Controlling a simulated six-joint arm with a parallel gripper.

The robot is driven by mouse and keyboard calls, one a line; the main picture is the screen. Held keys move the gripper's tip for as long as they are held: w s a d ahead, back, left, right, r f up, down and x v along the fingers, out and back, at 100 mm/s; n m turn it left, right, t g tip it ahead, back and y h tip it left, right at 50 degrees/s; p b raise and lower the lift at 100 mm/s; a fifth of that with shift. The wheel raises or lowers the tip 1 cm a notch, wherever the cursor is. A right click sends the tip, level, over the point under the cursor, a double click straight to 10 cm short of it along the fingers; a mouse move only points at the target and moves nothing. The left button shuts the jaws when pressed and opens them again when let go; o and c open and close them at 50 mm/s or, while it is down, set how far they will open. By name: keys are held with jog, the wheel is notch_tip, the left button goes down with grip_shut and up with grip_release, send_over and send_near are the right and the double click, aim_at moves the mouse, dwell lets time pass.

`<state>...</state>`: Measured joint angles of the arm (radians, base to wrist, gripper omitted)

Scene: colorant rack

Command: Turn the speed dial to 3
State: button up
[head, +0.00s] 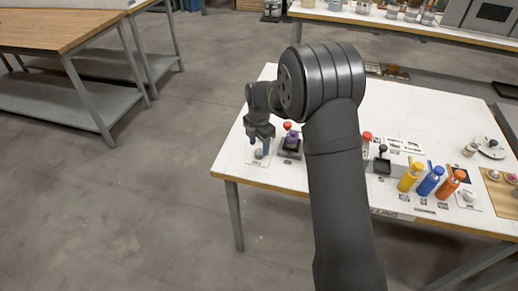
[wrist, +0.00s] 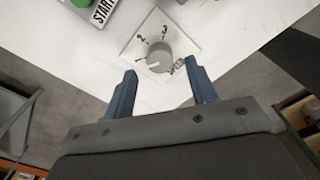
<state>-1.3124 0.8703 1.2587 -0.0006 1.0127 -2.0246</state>
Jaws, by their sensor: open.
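The speed dial is a grey round knob (wrist: 158,57) on a square white plate (wrist: 181,29) marked with a 2 and a 3, seen in the wrist view. A pale mark shows on the knob's lower left side, away from the 3, which is at the top; the exact setting is hard to read. In the head view the dial (head: 259,154) sits near the table's left front corner. My gripper (wrist: 160,70) is open and empty, its two blue fingers apart on the near side of the knob. In the head view my gripper (head: 260,139) is just above the dial.
A green button (wrist: 82,2) with a START label (wrist: 103,12) is beside the plate. Yellow, blue and orange bottles (head: 431,181) stand farther right. The table's front edge is close to the dial.

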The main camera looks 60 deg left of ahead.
aim_at(259, 154)
jog(key=shift+f, duration=1.3)
jog(key=c, duration=1)
